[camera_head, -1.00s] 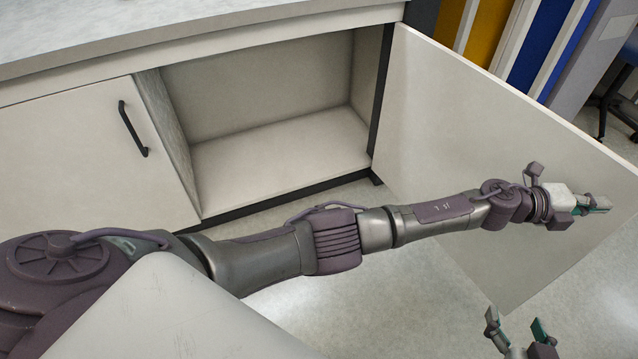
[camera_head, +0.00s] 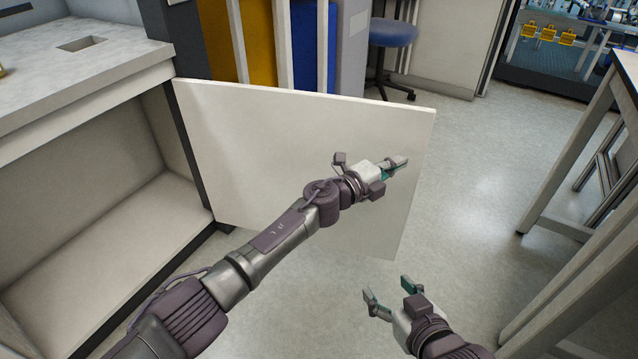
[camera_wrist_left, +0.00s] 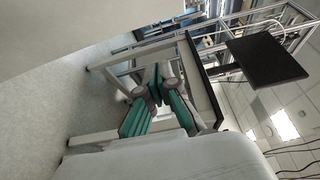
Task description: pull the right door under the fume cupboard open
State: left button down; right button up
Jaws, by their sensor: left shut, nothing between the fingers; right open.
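The right door (camera_head: 285,150) under the fume cupboard stands wide open in the head view, swung out from its hinge side at the cabinet's right edge. The cabinet interior (camera_head: 90,230) behind it is exposed and looks empty. My left gripper (camera_head: 400,163) is shut and empty, in front of the door's inner face near its free edge; I cannot tell whether it touches the door. It also shows in the left wrist view (camera_wrist_left: 157,85), its fingers together. My right gripper (camera_head: 388,298) is open and empty, below the door over the floor. The door's handle is hidden.
The worktop (camera_head: 70,70) lies above the cabinet. A blue stool (camera_head: 392,38) stands behind the door. A table frame (camera_head: 575,190) stands at the right. The floor (camera_head: 465,180) between door and table is clear. A dark monitor (camera_wrist_left: 266,58) shows in the left wrist view.

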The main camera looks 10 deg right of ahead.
pick_arm(q)
jog(key=v, duration=1.2)
